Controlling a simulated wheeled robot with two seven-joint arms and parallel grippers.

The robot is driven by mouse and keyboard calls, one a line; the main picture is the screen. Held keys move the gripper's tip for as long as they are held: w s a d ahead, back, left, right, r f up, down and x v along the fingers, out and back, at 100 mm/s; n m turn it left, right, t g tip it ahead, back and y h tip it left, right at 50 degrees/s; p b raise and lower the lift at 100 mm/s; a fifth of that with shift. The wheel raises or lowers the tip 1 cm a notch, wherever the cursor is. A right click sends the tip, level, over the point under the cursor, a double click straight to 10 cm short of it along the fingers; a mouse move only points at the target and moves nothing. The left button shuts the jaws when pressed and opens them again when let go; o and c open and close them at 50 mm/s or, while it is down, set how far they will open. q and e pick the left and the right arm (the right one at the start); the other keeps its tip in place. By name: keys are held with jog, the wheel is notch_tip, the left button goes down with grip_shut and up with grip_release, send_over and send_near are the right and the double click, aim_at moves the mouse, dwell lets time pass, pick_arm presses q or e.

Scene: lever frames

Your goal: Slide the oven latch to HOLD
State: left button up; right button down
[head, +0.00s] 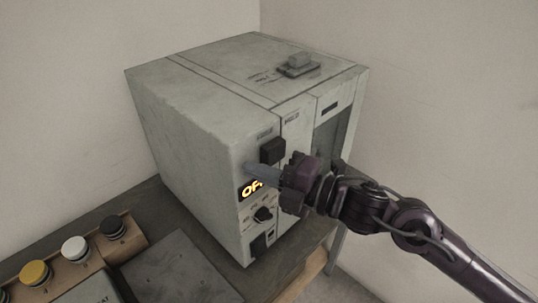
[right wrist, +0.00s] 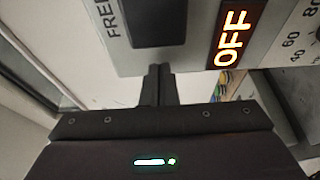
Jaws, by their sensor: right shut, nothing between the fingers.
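The oven (head: 190,110) is a pale grey box standing on a dark bench. A dark block (head: 273,151), which looks like the latch, sits high on its front face. In the right wrist view the dark block (right wrist: 158,22) is beside printed letters reading FREE (right wrist: 113,16). I cannot make out the word HOLD clearly. My right gripper (head: 251,169) is shut and empty, its tips just below the block and close to the front face. In the right wrist view its fingers (right wrist: 160,72) are together; I cannot tell whether they touch anything. My left gripper is not in view.
A lit display (head: 252,188) reading OFF and a black knob (head: 263,214) are below the block. A small grey fixture (head: 298,66) sits on the oven's top. A panel with yellow (head: 36,273), white (head: 74,248) and black (head: 112,227) buttons is at lower left.

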aim_at(278, 153)
jog(key=shift+w+d+p, duration=0.2)
jog(key=shift+w+d, duration=0.15)
jog(key=shift+d, duration=0.25)
jog(key=shift+w+d+p, duration=0.2)
jog(key=shift+w+d, duration=0.1)
jog(key=shift+d, duration=0.25)
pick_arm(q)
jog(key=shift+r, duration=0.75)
pick_arm(e)
jog(key=shift+a, duration=0.15)
jog(key=w+d+b, duration=0.1)
jog(key=w+d, duration=0.1)
jog(key=d, duration=0.1)
jog(key=shift+w+f+b, duration=0.1)
jog(key=shift+w+b, duration=0.2)
jog(key=shift+b, duration=0.05)
jog(key=shift+w+d, duration=0.15)
jog(key=shift+w, duration=0.05)
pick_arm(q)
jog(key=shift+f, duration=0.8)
pick_arm(e)
jog(key=shift+s, duration=0.1)
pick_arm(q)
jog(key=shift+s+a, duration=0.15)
